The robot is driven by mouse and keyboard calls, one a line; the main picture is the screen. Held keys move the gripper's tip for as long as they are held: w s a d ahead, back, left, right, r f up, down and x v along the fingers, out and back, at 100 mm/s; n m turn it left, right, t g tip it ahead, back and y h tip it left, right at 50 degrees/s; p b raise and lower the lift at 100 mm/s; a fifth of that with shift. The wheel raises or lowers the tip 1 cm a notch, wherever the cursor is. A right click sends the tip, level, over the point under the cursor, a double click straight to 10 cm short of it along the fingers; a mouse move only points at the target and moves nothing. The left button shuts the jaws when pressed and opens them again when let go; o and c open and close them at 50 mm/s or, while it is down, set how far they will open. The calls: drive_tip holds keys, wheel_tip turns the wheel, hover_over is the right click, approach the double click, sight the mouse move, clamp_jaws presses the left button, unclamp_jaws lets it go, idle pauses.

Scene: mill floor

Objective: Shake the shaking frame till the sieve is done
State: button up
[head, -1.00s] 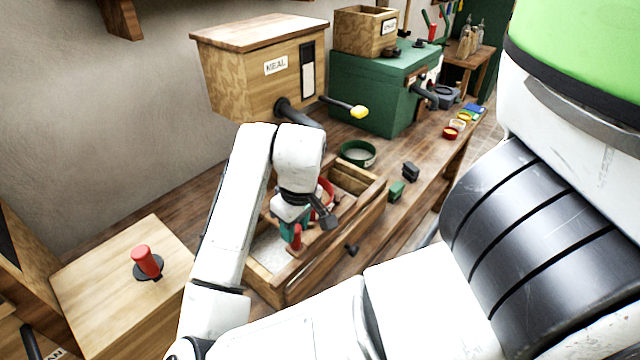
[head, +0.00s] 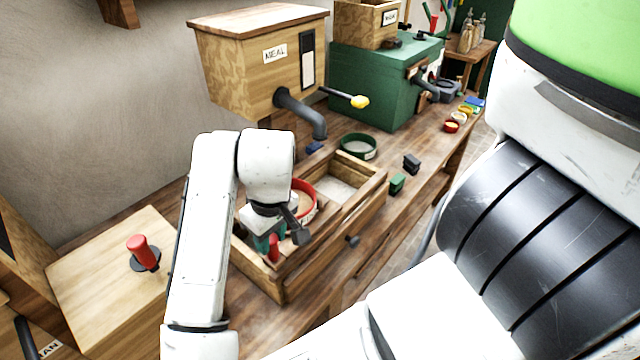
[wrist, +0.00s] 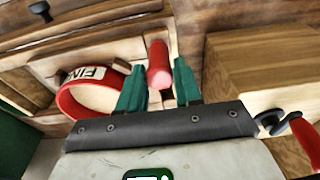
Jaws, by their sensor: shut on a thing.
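My gripper (head: 268,243) is shut on the upright red handle (head: 274,248) of the wooden shaking frame. In the wrist view the handle (wrist: 158,65) stands between my two teal fingers (wrist: 158,80). The frame sits in a long open wooden box (head: 330,250), at the box's near left end. A round red-rimmed sieve (head: 306,190) sits in the frame, partly hidden by my wrist. In the wrist view the sieve (wrist: 88,97) has a pale label reading FINE. Pale meal or flour (head: 337,188) shows in the box beyond the sieve; whether the sieve holds any is hard to tell.
A wooden box with a red handle (head: 143,252) is at left.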

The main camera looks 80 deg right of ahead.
drive_tip(key=shift+w+a, duration=0.6)
drive_tip(key=shift+a, duration=0.35)
drive_tip(key=shift+w+a, duration=0.45)
drive_tip(key=shift+a, duration=0.25)
drive_tip(key=o, duration=1)
drive_tip(key=shift+a, duration=0.1)
wheel_tip(320, 180, up, 9)
drive_tip(key=p, duration=0.9)
